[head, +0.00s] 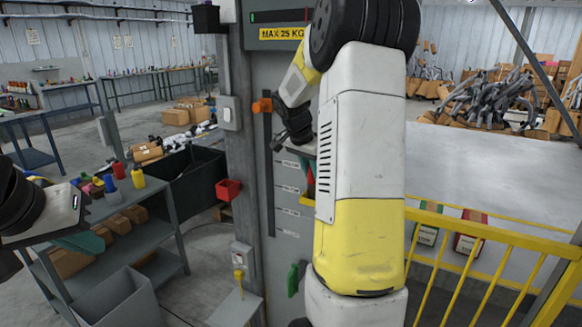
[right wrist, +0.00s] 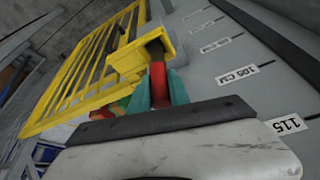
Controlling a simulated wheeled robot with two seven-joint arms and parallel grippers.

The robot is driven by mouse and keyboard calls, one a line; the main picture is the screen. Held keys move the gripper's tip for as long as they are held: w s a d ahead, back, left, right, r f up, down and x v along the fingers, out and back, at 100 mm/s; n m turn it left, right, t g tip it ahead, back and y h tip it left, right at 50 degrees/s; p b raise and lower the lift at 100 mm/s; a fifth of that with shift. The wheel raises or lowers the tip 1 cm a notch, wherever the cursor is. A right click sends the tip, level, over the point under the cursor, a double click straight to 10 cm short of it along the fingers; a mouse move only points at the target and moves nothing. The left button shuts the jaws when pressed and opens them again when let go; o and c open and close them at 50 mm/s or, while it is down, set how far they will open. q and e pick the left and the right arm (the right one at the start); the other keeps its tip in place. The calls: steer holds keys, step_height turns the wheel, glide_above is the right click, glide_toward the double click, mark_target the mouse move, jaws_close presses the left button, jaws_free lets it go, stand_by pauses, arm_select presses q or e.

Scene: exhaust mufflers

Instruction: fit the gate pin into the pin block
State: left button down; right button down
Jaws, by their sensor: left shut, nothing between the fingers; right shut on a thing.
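The gate pin (right wrist: 158,83) has a red grip and a dark end. My right gripper (right wrist: 157,92), with teal fingers, is shut around the red grip. The yellow pin block (right wrist: 128,59) is directly beyond the fingers in the right wrist view. The pin's dark end meets the block there; I cannot tell how deep it sits. In the head view, a red sliver of the pin (head: 310,178) and the block's yellow edge (head: 306,201) show beside my right arm, which hides the rest. My left gripper (head: 84,242) is shut and empty at the left, over the shelf cart.
The yellow gate (head: 480,245) spans the right side. The grey column (head: 285,225) carries height labels and a dark rail with an orange knob (head: 262,105). A grey shelf cart (head: 130,205) with bottles stands left. A red bin (head: 228,189) hangs beside the column.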

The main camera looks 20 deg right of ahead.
mark_target(312, 181)
steer(key=shift+f, duration=1.55)
steer(key=c, duration=1.1)
jaws_free()
steer(key=shift+c, duration=0.2)
steer(key=shift+v, duration=3.85)
steer(key=s+a+r+n+t+y, duration=0.2)
steer(key=s+a+n, duration=0.4)
steer(key=s+a, duration=0.3)
steer(key=s+a+r+n+t+y, duration=0.2)
steer(key=s+a+n+y, duration=0.2)
steer(key=s, duration=1.1)
steer(key=a+n, duration=0.3)
steer(key=a, duration=0.3)
steer(key=shift+s+r, duration=0.2)
steer(key=shift+r, duration=0.15)
